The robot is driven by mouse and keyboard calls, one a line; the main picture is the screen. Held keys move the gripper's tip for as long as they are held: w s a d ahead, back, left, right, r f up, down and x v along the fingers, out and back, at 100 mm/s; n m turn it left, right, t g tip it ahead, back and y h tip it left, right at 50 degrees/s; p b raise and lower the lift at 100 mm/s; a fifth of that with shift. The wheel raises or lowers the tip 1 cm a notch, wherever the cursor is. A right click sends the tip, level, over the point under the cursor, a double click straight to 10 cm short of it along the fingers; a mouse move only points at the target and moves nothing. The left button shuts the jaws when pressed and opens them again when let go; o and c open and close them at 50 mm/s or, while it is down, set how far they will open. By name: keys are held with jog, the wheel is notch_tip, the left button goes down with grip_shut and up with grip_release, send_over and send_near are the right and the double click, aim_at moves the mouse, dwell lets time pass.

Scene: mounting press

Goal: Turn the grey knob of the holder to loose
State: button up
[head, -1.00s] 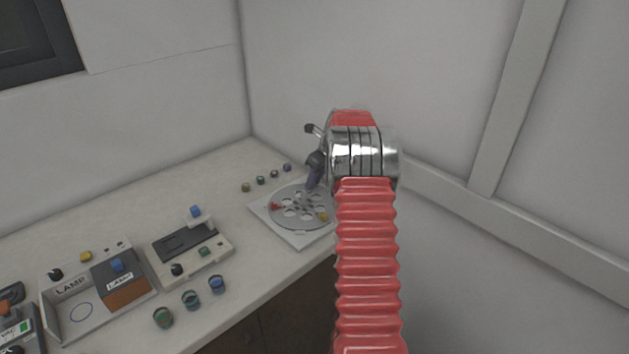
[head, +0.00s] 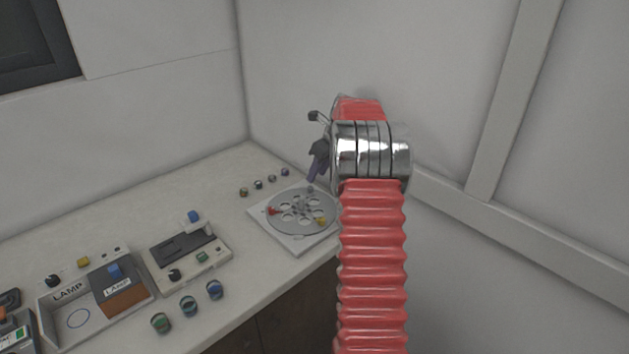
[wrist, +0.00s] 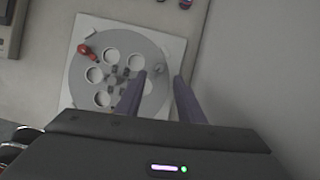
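The holder is a round grey plate with several holes on a white square base (head: 292,243). The wrist view shows this base too (wrist: 84,22). A small grey knob (wrist: 159,67) is near the plate's edge; in the head view it shows at the back of the plate (head: 310,189). A red knob (head: 273,211) sits at the plate's left, also in the wrist view (wrist: 87,52). A yellow knob (head: 322,222) sits at its front right. My gripper (wrist: 159,76) is open and empty above the plate, its fingertips lining up either side of the grey knob; contact is not visible.
Several small round pots (head: 258,184) stand behind the holder, and others (head: 189,306) at the counter's front. The wall is close on the right.

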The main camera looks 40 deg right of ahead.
jog(key=v, duration=0.7)
jog(key=shift+a, duration=0.1)
